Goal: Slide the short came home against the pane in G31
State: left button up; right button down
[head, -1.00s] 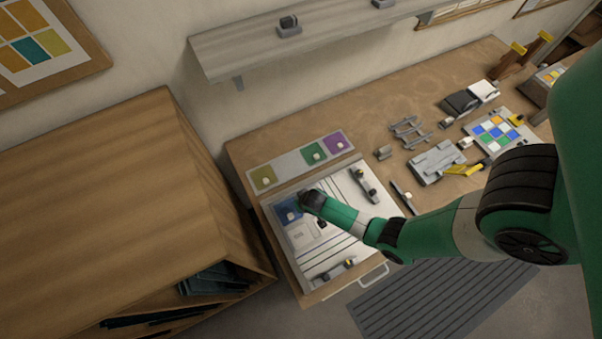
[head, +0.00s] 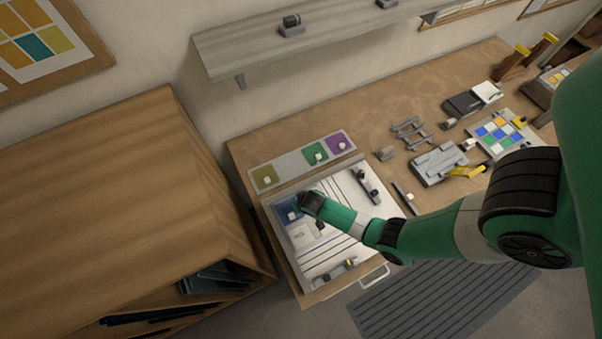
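The white work board (head: 345,241) lies at the front left of the bench, with dark lines across it. A blue pane (head: 288,212) sits in its upper left part, partly covered by a gripper. The green arm comes in from the right, so this is my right gripper (head: 304,203); it is over the pane's right edge. Its fingertips are hidden behind its own dark wrist, so I cannot tell whether it is open or holds anything. The short came cannot be made out there. My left gripper is not in view.
A strip with olive, green and purple panes (head: 290,165) lies behind the board. Dark bars with knobs (head: 368,184) lie on the board's right and front (head: 340,272). A grey tool block (head: 437,163) and a coloured tile panel (head: 478,125) stand farther right. A shelf (head: 235,60) overhangs the back.

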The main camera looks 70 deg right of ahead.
jog(key=shift+w, duration=0.1)
dwell(0.5)
jog(key=c, duration=0.6)
grip_release()
jog(key=shift+w+a, duration=0.1)
jog(key=shift+a, duration=0.05)
notch_tip(320, 180, up, 7)
jog(key=p, duration=0.7)
